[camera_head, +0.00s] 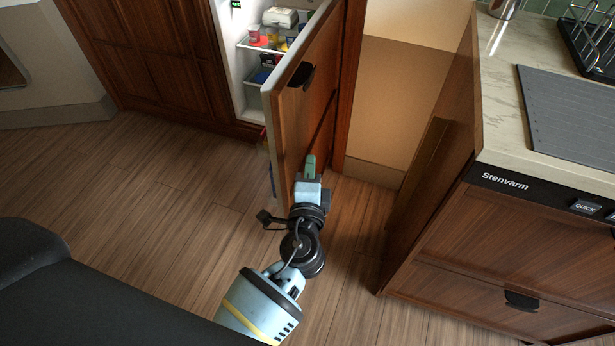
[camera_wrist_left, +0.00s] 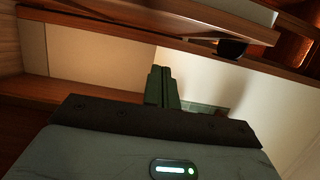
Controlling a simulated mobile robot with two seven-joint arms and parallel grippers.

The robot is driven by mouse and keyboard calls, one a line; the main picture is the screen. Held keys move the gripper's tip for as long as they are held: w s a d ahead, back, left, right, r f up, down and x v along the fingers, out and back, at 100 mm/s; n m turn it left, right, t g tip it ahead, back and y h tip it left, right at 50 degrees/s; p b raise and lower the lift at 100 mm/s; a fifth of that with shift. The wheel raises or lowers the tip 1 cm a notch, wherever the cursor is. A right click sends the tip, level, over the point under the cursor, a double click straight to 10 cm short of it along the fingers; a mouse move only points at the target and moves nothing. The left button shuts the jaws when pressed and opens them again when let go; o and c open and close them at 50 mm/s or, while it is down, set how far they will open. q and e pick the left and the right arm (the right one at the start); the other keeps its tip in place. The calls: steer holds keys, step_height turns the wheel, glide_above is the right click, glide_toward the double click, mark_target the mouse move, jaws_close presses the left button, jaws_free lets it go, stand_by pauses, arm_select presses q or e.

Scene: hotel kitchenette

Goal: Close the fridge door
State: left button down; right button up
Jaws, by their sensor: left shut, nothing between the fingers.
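The wooden fridge door (camera_head: 300,112) stands open in the head view, swung out from the fridge (camera_head: 232,62), with its dark handle (camera_head: 301,75) on the outer face. Part of what looks like the door also shows at the top of the left wrist view (camera_wrist_left: 180,28), with a dark handle (camera_wrist_left: 231,48). My left gripper (camera_head: 310,166) is shut and empty, on the outer-face side of the door near its lower part. Its closed fingers show in the left wrist view (camera_wrist_left: 161,86). I cannot tell whether they touch the door. My right gripper is not in view.
A counter (camera_head: 500,95) with a dishwasher front (camera_head: 510,230) stands to the right. A grey mat (camera_head: 570,118) and a black dish rack (camera_head: 590,40) are on it. Food stands on the fridge shelves. The wooden floor (camera_head: 150,200) left of the door is clear.

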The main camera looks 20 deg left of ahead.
mark_target(293, 148)
arm_select(q)
steer(key=w+a+p, duration=0.1)
steer(key=w+a, duration=0.3)
steer(key=a, duration=0.1)
stand_by(0.4)
steer(key=shift+w+a, duration=0.1)
steer(key=shift+a, duration=0.1)
